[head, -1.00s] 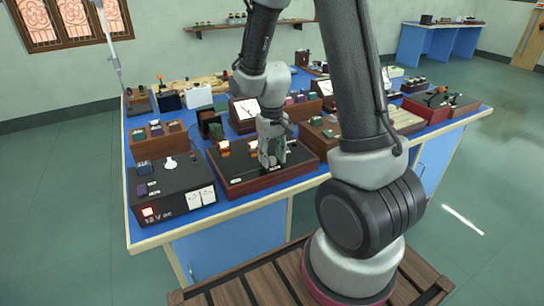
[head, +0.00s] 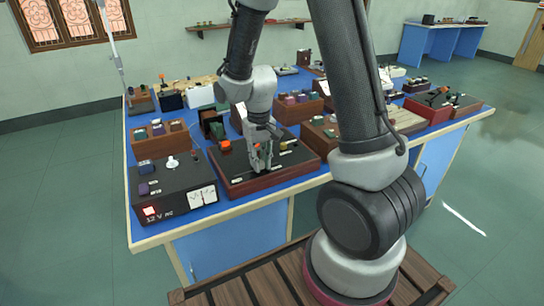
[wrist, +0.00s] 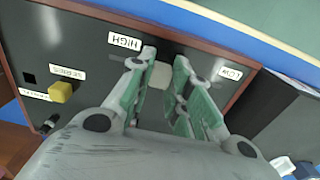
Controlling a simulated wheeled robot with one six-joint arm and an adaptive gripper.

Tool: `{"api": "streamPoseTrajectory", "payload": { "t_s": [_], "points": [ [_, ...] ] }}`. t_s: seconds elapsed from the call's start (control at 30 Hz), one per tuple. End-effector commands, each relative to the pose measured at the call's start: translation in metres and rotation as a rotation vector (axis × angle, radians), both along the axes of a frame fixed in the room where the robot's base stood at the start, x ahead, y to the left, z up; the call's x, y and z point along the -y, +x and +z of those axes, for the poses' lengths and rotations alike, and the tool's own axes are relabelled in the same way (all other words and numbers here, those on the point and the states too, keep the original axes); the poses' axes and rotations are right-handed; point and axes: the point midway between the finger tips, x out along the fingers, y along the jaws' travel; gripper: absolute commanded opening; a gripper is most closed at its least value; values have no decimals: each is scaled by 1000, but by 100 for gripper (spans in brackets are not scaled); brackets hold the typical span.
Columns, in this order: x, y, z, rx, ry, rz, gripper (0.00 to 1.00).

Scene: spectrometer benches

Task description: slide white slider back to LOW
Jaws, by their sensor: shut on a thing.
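The white slider (wrist: 160,75) shows between my fingertips in the wrist view, on a black panel (wrist: 75,35) with a reddish-brown wooden frame. The upside-down HIGH label (wrist: 125,41) is left of it and the LOW label (wrist: 230,73) is farther to the right. My gripper (wrist: 163,84) has its green-padded fingers shut on the slider, which is partly hidden by them. In the head view my gripper (head: 262,162) is down at the middle of the wood-framed panel (head: 237,182) and hides the slider there.
A yellow knob (wrist: 60,92) stands left of my gripper in the wrist view. In the head view an orange-red lamp (head: 225,145) is on the panel, left of my gripper. A black 12 V ac supply box (head: 170,192) stands to the left. Other wooden boxes crowd the blue bench behind.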

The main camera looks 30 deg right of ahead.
Motion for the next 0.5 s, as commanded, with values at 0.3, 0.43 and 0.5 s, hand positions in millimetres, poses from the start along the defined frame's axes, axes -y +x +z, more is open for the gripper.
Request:
{"api": "streamPoseTrajectory", "payload": {
  "t_s": [0.3,0.43,0.5],
  "points": [
    [-73,0,0,0,0,5,0],
    [-80,0,0,0,0,1,0],
    [-80,0,0,1,1,0,0]
  ]
}}
